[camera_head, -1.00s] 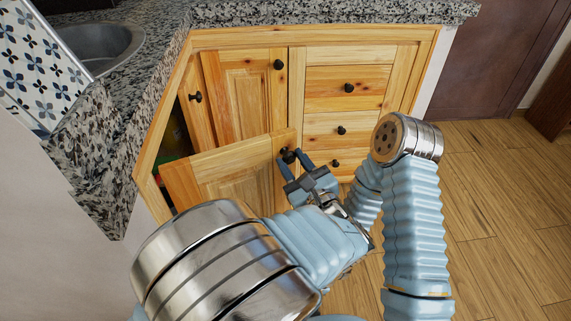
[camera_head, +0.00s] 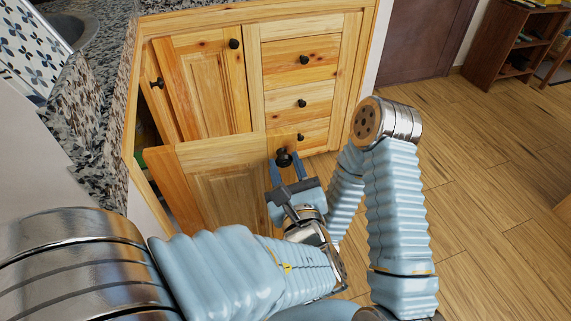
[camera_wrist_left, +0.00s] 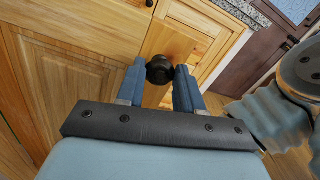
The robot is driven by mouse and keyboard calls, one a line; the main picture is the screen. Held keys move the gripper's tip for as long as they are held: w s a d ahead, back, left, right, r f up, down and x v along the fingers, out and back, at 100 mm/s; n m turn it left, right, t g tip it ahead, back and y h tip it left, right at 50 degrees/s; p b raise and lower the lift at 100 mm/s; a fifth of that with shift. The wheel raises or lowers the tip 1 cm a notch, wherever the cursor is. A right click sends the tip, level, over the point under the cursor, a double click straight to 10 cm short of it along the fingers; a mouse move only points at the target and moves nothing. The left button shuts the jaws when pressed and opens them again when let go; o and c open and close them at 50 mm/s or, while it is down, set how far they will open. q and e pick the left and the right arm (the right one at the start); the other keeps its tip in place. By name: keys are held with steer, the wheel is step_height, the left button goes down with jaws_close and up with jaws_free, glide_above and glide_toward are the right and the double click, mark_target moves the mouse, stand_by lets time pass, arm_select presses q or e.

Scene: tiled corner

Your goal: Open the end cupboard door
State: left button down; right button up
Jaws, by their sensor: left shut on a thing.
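The end cupboard door (camera_head: 222,190) is a pale wooden panel at the left end of the cabinet. It stands partly open, swung out from the frame, with a narrow gap into the cupboard at its left. Its black round knob (camera_head: 283,158) is near the door's upper right corner. My left gripper (camera_head: 286,164) is shut on this knob. In the left wrist view the knob (camera_wrist_left: 160,69) sits between the two blue fingertips (camera_wrist_left: 160,80). My right gripper is not in view. My own arm hides the lower part of the door.
A closed cupboard door (camera_head: 205,85) and a stack of drawers (camera_head: 302,77) with black knobs stand behind the open door. A granite worktop (camera_head: 85,110) edges the left. The wooden floor (camera_head: 470,180) at right is clear, with a brown shelf (camera_head: 510,45) far off.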

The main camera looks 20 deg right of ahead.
arm_select(q)
steer(key=c, duration=0.7)
jaws_free()
steer(key=s, duration=0.9)
steer(key=s+a, duration=0.1)
steer(key=s, duration=0.3)
steer(key=shift+s+b, duration=0.4)
